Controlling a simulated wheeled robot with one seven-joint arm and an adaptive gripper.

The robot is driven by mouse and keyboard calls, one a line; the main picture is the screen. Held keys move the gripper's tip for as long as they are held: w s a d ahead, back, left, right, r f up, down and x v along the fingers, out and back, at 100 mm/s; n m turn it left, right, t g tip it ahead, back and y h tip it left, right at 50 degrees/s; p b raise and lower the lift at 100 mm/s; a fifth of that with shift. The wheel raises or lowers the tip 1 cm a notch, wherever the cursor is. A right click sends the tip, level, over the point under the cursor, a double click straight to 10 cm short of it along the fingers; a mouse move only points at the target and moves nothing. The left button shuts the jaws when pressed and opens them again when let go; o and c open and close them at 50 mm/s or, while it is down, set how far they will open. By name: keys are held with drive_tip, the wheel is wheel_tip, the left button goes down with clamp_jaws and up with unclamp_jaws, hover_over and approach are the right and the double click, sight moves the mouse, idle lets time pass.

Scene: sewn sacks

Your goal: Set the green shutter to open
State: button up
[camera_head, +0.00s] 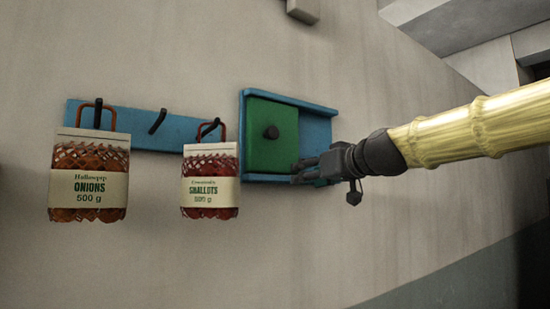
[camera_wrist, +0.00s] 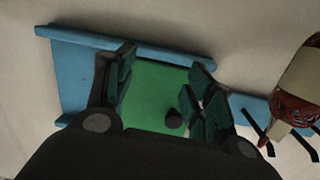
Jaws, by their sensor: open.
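The green shutter (camera_head: 270,148) is a square panel with a dark round knob (camera_head: 271,132). It sits in the left part of a blue frame (camera_head: 318,130) on the wall, and the blue backing shows to its right. My gripper (camera_head: 308,172) is at the frame's lower right, right of and below the knob. In the wrist view my gripper (camera_wrist: 160,85) is open, with the green shutter (camera_wrist: 150,88) behind its fingers. The knob (camera_wrist: 174,118) shows there close to one finger pair, and I cannot tell whether they touch. Nothing is held.
A blue hook rail (camera_head: 140,112) runs left of the frame. Bags of onions (camera_head: 90,180) and shallots (camera_head: 210,178) hang from its hooks, and the middle hook (camera_head: 158,120) is bare. The shallots hang close to the frame's left side. The wall below is clear.

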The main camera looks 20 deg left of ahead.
drive_tip(key=n+y, duration=0.2)
approach(275, 133)
drive_tip(key=s, duration=0.1)
drive_tip(key=p+x, duration=0.4)
drive_tip(key=x, duration=0.4)
drive_tip(key=shift+w, duration=0.4)
drive_tip(key=shift+p+x, duration=0.45)
drive_tip(key=shift+x, duration=0.4)
clamp_jaws()
